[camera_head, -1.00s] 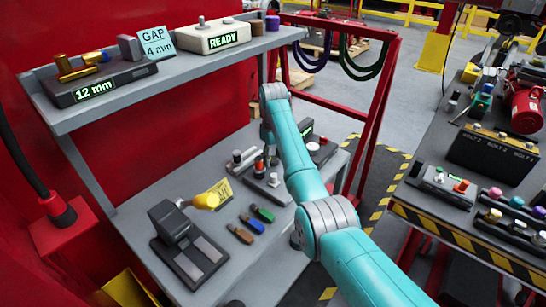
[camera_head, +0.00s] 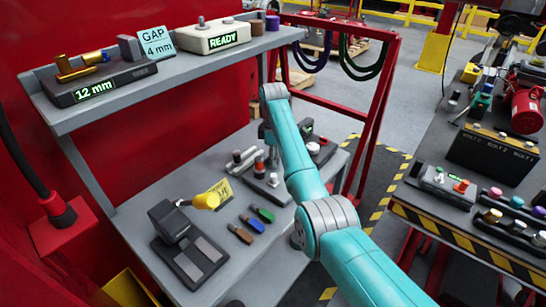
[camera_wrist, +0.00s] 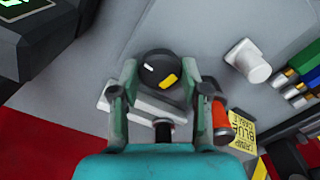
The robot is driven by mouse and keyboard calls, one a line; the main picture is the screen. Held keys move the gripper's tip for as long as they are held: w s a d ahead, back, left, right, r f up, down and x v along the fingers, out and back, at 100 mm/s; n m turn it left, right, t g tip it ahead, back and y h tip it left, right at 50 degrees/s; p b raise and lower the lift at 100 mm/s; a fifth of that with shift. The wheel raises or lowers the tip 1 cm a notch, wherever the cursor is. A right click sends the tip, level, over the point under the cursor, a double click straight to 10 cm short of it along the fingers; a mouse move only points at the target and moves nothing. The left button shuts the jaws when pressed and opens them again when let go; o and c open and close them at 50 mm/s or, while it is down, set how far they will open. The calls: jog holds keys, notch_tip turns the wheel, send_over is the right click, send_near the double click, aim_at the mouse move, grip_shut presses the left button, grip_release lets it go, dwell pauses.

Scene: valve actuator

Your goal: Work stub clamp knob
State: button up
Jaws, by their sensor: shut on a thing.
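A round black knob (camera_wrist: 160,68) with a white mark and a yellow mark sits between the fingers of my gripper (camera_wrist: 160,78) in the wrist view. My gripper is shut on it. Below the knob, a pale grey block (camera_wrist: 150,104) and a dark round part (camera_wrist: 163,130) show between the fingers. In the head view my teal arm reaches over the back of the grey bench (camera_head: 165,190) and hides the knob and most of my gripper.
An orange-red cylinder (camera_wrist: 219,115) stands close beside my right finger, with a yellow tag (camera_wrist: 243,130) near it. A pale cylinder (camera_wrist: 248,60) is farther right. A shelf (camera_head: 180,72) overhangs the bench.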

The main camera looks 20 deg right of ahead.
jog(key=shift+n, duration=0.3)
dwell(0.4)
jog(key=o, duration=1.1)
jog(key=shift+o, duration=0.2)
jog(key=shift+r, duration=3.75)
jog(key=shift+s, duration=0.1)
